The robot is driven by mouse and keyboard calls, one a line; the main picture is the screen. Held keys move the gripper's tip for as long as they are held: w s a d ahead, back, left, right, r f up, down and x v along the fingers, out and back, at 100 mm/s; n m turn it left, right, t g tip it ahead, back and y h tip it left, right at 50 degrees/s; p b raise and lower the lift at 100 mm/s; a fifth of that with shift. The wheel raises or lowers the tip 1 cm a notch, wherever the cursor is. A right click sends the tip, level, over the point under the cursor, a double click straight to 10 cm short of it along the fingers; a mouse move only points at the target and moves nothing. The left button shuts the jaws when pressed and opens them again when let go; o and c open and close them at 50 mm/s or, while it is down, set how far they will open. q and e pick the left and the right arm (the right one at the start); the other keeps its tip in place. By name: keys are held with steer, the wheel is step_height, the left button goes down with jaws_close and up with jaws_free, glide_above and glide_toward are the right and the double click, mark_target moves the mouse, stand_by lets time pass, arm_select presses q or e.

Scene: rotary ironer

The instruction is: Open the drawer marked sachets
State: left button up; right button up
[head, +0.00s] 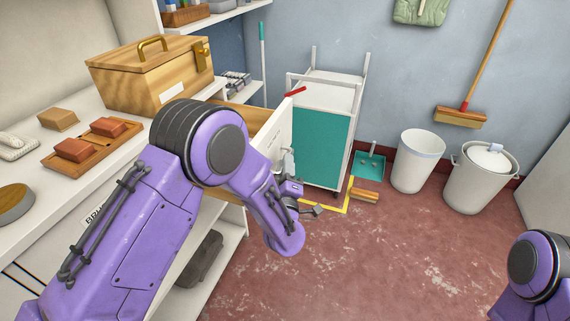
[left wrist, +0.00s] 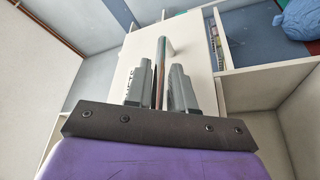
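The drawer (head: 244,119) beyond my left arm stands pulled out, with its bare wooden inside and white front showing. In the left wrist view its white front (left wrist: 194,57) carries an upright metal bar handle (left wrist: 161,58). Dark lettering beside the handle is mostly hidden by a finger, so I cannot read it fully. My left gripper (head: 287,162) is at the drawer front. Its fingers (left wrist: 160,88) lie on both sides of the bar and appear closed on it. My right gripper is out of view; only part of that arm shows at the lower right.
A wooden box (head: 150,78) and a tray with reddish blocks (head: 90,145) stand on the counter. A white and teal cabinet (head: 322,140) stands beyond the drawer. A dustpan (head: 370,166), a brush (head: 363,195) and two bins (head: 417,165) are near the wall. The red floor at centre right is clear.

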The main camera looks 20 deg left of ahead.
arm_select(q)
steer(key=v, duration=0.9)
steer(key=shift+s, duration=0.4)
steer(key=shift+f, duration=0.15)
steer(key=s+a+f+m+g+h, duration=0.1)
steer(key=s+a+f+m+g, duration=0.3)
steer(key=f, duration=0.4)
steer(key=s+a+f+m+g+h, duration=0.2)
steer(key=s+f+g, duration=0.2)
steer(key=s+f, duration=0.25)
steer(key=s+a+f+m+g+h, duration=0.1)
steer(key=s+a+f+m+g, duration=0.3)
steer(key=f, duration=0.4)
steer(key=s+a+f+n+g, duration=0.1)
steer(key=s+a+f+g, duration=0.1)
steer(key=s, duration=0.5)
steer(key=s+a+f+g, duration=0.1)
steer(key=s+f+g, duration=0.1)
steer(key=s, duration=0.5)
step_height(320, 180, up, 11)
steer(key=p, duration=1.1)
steer(key=shift+s+a+y+p, duration=0.3)
steer(key=shift+s+y+p, duration=0.1)
